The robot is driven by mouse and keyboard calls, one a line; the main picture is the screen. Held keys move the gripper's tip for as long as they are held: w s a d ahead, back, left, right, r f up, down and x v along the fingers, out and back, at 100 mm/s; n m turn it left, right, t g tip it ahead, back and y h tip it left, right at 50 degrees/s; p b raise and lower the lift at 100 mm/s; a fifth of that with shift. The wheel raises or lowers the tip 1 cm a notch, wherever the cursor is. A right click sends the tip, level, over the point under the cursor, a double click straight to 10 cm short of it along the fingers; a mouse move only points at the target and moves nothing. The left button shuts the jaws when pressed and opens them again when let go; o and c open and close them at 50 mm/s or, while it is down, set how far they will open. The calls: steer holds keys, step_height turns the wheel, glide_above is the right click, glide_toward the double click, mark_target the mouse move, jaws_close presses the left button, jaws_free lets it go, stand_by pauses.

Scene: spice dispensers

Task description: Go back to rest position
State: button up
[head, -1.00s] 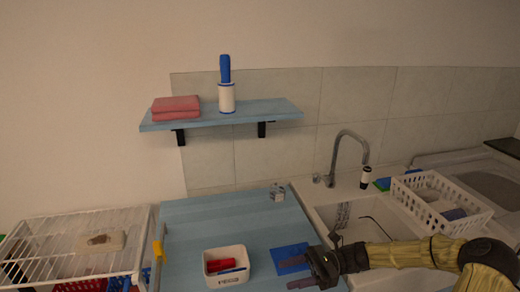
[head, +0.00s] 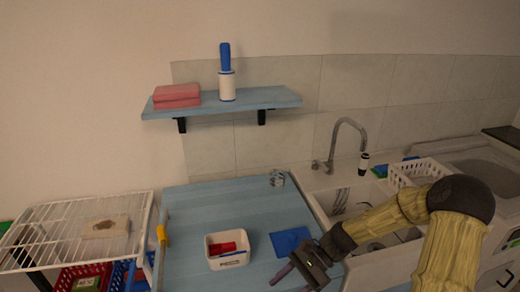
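My gripper (head: 294,274) is at the lower middle of the head view, above the front right part of the blue counter (head: 205,203). Its fingers point left and down. The gap between them is too small and dark to tell whether it is open or shut, and I see nothing held. My arm reaches in from the right, bent at the elbow in front of the sink (head: 330,208). A blue cloth (head: 290,241) lies flat on the counter just behind the gripper, apart from it.
A white wire rack (head: 70,230) is at far left. A white basket (head: 402,177) stands right of the tap. The wall shelf (head: 245,100) holds folded pink cloths (head: 177,96) and a blue-handled roller (head: 227,84).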

steer(key=s+d+r+n+t+h+p, duration=0.4)
steer(key=s+d+r+n+t+h, duration=0.2)
steer(key=d+r+n+t+h, duration=0.2)
step_height(320, 180, up, 4)
steer(key=n+h, duration=0.2)
steer(key=n, duration=0.1)
steer(key=shift+d+r+h, duration=0.15)
steer(key=shift+d+h, duration=0.1)
steer(key=shift+h, duration=0.05)
